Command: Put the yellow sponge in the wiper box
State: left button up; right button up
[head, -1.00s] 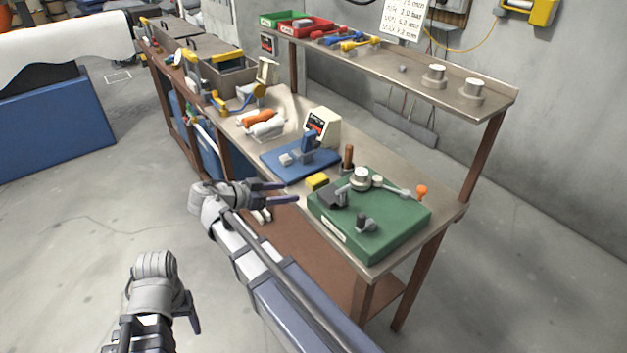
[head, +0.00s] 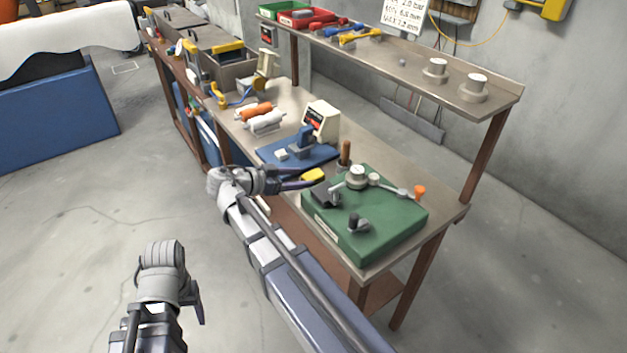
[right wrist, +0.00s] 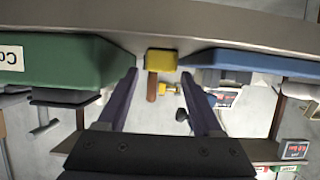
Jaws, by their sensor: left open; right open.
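The yellow sponge (head: 313,175) lies near the bench's front edge, between the green fixture and the blue mat. In the right wrist view the sponge (right wrist: 162,60) shows between the tips of my open right gripper (right wrist: 159,74), a little beyond them, with no clear contact. In the head view my right gripper (head: 297,180) is at the bench's front edge, just left of the sponge. My left gripper (head: 197,303) is open and empty, low over the floor, far from the sponge. I cannot tell which container is the wiper box.
The green fixture (head: 373,235) with knobs stands right of the sponge; the blue mat (head: 318,154) lies left. A brown handle (head: 344,153) stands behind it. Grey bins (head: 228,72) stand farther along the bench. Green (head: 279,15) and red trays (head: 322,17) are on the upper shelf.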

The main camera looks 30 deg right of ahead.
aim_at(313, 174)
jog(key=shift+b+x, duration=0.75)
jog(key=shift+x, duration=1.55)
jog(key=shift+w+d, duration=0.1)
jog(key=shift+d, duration=0.3)
pick_arm(q)
jog(key=shift+f, duration=0.85)
pick_arm(e)
jog(key=shift+c, duration=0.4)
grip_shut()
pick_arm(q)
jog(key=shift+r, duration=0.2)
pick_arm(e)
jog(key=shift+r, duration=0.25)
pick_arm(q)
notch_tip(313, 174, up, 18)
jog(key=p, duration=1.8)
jog(key=shift+f, duration=0.15)
pick_arm(e)
notch_tip(313, 174, up, 18)
jog(key=shift+f, duration=0.15)
